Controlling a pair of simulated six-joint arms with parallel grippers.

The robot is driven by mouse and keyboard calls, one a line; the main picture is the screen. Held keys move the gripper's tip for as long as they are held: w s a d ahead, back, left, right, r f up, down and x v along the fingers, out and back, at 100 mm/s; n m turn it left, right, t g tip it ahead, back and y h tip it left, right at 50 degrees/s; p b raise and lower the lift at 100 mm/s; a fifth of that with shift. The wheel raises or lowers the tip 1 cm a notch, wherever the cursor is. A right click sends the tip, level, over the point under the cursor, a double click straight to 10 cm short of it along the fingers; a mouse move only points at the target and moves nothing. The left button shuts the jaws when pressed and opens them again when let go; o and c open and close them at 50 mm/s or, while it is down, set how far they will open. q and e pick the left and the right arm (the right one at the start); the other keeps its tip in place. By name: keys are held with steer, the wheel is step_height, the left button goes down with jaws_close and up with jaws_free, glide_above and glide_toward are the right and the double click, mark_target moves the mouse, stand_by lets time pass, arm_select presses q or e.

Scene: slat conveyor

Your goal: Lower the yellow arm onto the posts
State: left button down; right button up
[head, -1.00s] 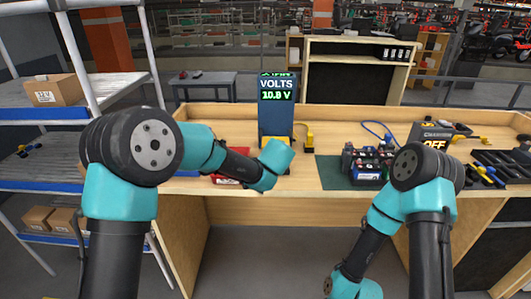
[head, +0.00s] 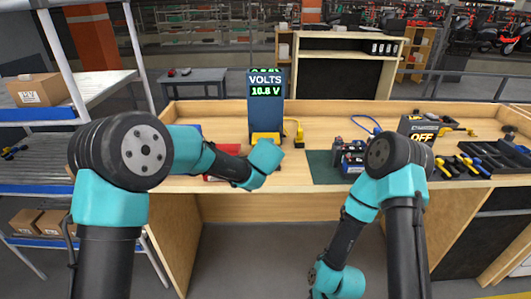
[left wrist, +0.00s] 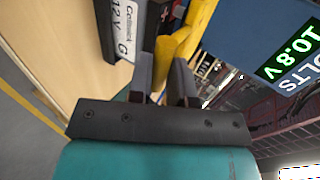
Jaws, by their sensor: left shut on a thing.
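The blue tester with the lit VOLTS display (head: 265,90) stands on the bench; it also shows at the upper right of the left wrist view (left wrist: 245,35). The yellow arm (left wrist: 190,30) runs down between my left fingers, beside the tester. My left gripper (left wrist: 165,75) is shut on it. My right gripper is out of view below the bench front.
A yellow hooked piece (head: 298,130) is right of the tester. A box reading OFF (head: 420,130) and a black tool tray (head: 465,165) are farther right.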

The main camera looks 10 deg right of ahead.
arm_select(q)
steer(key=f, duration=0.2)
steer(key=shift+s+a+f, duration=0.1)
steer(key=shift+s+f, duration=0.15)
steer(key=shift+f, duration=0.05)
steer(key=c, duration=1.1)
jaws_free()
steer(key=shift+o, duration=0.2)
steer(key=shift+r, duration=0.1)
steer(key=shift+s+r, duration=0.3)
steer(key=shift+s, duration=0.1)
steer(key=r+v, duration=0.1)
steer(key=v, duration=1.6)
steer(key=shift+w, duration=0.35)
